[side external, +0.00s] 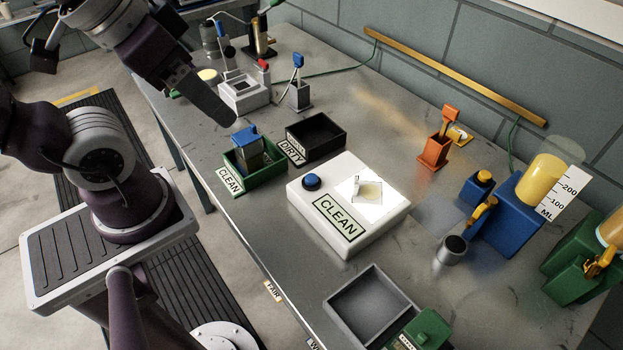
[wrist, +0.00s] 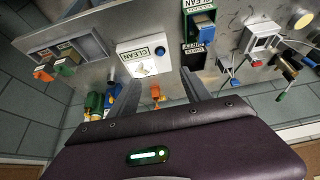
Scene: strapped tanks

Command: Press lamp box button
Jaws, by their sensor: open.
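The lamp box (side external: 374,220) is a white box on the metal table, with a CLEAN label and a brightly lit window (side external: 368,191). Its round blue button (side external: 311,181) stands up at the left end and nothing touches it. The lamp box (wrist: 132,48) and button (wrist: 160,50) also show in the wrist view, beyond the fingers. My gripper (side external: 226,112) is in the air up and left of the lamp box, apart from it. In the wrist view my gripper (wrist: 158,82) has its two fingers wide apart with nothing between them.
A green CLEAN tray (side external: 270,178) holding a blue-topped item and an empty black DIRTY tray (side external: 330,128) stand beside the lamp box. A grey tray (side external: 340,314) lies at the front. An orange holder (side external: 433,150) and a blue tank stand (side external: 515,225) are to the right.

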